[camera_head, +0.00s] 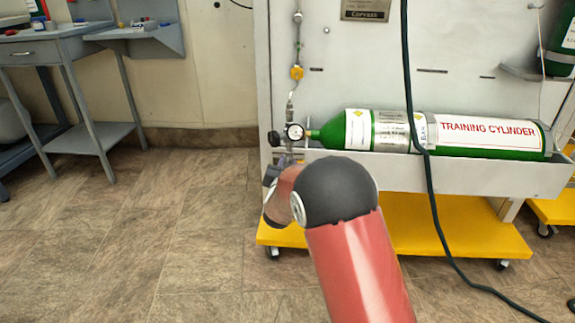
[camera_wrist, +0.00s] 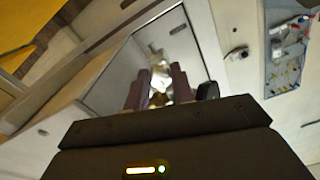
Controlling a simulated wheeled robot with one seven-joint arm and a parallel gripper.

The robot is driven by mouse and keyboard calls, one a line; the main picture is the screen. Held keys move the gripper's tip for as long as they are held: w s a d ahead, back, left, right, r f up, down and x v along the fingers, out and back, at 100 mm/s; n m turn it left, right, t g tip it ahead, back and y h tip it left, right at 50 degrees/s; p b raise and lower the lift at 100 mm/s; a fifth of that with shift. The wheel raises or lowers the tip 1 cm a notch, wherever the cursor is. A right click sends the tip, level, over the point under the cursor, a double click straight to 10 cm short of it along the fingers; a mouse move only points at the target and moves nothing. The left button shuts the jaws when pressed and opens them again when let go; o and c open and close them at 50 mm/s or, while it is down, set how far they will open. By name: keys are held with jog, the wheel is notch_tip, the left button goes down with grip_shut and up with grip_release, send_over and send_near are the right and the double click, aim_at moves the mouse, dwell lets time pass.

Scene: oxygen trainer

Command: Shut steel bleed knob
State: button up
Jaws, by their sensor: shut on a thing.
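A green training cylinder (camera_head: 470,152) lies on its side in a trough, with a regulator and round gauge (camera_head: 294,131) at its left end. A black knob (camera_head: 273,138) sits left of the gauge. My gripper (camera_head: 284,162) is just below the gauge, partly hidden by my own arm. In the wrist view my gripper (camera_wrist: 158,92) has its two dark fingers on either side of a small shiny metal part, which I take to be the steel bleed knob (camera_wrist: 157,98). Its grip is on that part; the knob's turned position cannot be told. A black rounded part (camera_wrist: 208,91) stands right beside the fingers.
A pale panel (camera_head: 340,75) on a cart with a yellow base (camera_head: 430,225) holds the trough. A dark hose (camera_head: 412,100) hangs in front of the cylinder. A grey-blue workbench (camera_head: 50,50) stands at the left. The floor between is clear.

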jog(key=o, duration=1)
jog(key=shift+s, duration=0.1)
jog(key=s, duration=0.7)
jog(key=shift+s+a, duration=0.15)
jog(key=shift+s, duration=0.15)
jog(key=shift+s+f, duration=0.1)
